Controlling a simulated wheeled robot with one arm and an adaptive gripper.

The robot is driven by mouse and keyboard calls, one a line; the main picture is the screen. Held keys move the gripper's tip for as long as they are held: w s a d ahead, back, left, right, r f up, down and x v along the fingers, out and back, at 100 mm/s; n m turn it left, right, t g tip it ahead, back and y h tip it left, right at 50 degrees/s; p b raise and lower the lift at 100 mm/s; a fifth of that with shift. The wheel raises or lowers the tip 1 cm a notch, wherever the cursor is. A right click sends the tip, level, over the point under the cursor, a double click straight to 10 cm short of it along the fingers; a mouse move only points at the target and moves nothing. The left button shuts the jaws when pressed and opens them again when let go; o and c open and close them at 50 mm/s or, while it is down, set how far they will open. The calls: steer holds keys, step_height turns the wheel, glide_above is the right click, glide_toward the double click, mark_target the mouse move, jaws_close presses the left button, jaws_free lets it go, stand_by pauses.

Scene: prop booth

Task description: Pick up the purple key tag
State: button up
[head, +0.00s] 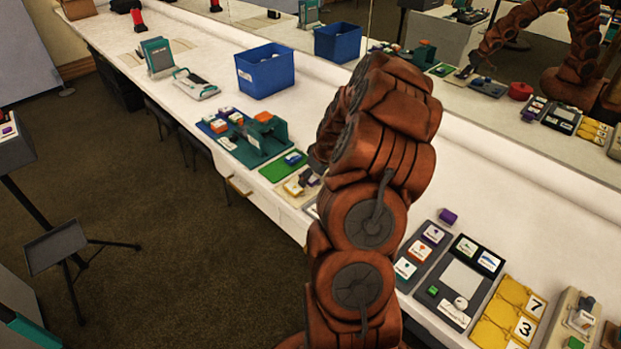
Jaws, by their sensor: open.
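A small purple piece (313,181) shows at a beige tray (292,187) on the white counter, partly hidden by my arm; it may be the key tag. Another purple piece, block-like (448,216), lies alone on the counter right of my arm. I cannot tell for sure which is the key tag. My gripper (317,163) is mostly hidden behind my red-brown arm. Only a dark edge of it shows, just above the beige tray. Its fingertips and any contact are hidden. A mirror behind the counter reflects my arm.
A green mat (283,166) and a teal holder (262,142) stand left of the beige tray. A blue bin (265,70) stands farther back. A dark panel (455,285) and a yellow rack (500,310) lie at right. Bare counter shows between bin and arm.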

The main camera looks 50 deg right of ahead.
steer(key=c, duration=1.1)
